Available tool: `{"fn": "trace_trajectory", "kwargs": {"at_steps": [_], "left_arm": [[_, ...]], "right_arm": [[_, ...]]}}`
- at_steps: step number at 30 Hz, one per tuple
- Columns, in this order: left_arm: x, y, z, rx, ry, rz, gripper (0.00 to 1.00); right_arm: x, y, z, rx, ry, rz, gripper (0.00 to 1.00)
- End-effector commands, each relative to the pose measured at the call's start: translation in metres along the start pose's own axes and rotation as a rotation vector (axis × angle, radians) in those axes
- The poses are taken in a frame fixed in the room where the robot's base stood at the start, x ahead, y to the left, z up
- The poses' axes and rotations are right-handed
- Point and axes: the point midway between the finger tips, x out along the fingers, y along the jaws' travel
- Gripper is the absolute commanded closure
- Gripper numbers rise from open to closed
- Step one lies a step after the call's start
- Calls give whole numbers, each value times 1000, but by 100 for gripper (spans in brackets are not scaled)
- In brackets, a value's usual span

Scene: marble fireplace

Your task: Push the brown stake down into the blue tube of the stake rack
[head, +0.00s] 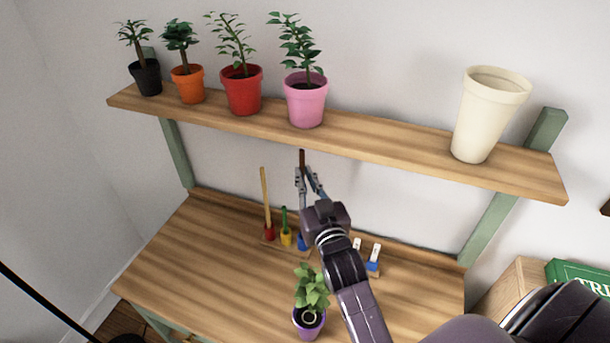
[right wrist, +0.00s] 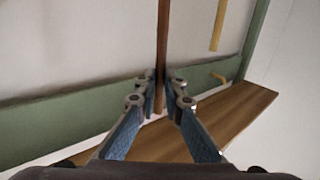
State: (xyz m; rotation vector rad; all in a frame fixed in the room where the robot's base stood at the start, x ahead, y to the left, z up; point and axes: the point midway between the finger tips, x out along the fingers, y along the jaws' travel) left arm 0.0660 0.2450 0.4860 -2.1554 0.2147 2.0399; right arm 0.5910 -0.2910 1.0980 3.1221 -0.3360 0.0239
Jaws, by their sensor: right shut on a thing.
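The brown stake (head: 302,157) stands upright, its top showing just above my right gripper (head: 306,178). My right gripper is shut on the stake; in the right wrist view the stake (right wrist: 162,40) runs up between the fingertips (right wrist: 160,95). The stake rack (head: 270,247) is on the bench, with a red, a yellow and a blue tube. A tan stake (head: 265,195) stands in the red tube and a green one in the yellow tube.
The wooden shelf (head: 400,155) overhangs the bench (head: 200,255), bearing several potted plants and a cream pot (head: 488,115). A purple-potted plant (head: 310,318) stands in front of the rack. Small white-and-blue items (head: 374,260) are right of it. The bench's left side is clear.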

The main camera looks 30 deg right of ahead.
Motion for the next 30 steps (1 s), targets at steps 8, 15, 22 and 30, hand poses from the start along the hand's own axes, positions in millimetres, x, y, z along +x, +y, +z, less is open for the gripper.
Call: {"fn": "trace_trajectory", "kwargs": {"at_steps": [8, 15, 22, 30], "left_arm": [[20, 5, -42, -7, 61, 5, 39], [34, 10, -33, -8, 48, 10, 39], [47, 9, -20, -7, 30, 9, 39], [55, 6, -19, -5, 30, 5, 39]], "right_arm": [[-1, 0, 30, 1, -2, 0, 100], [-1, 0, 52, 1, -3, 0, 100], [-1, 0, 71, 0, -3, 1, 100], [-2, 0, 83, 0, -2, 0, 100]]}}
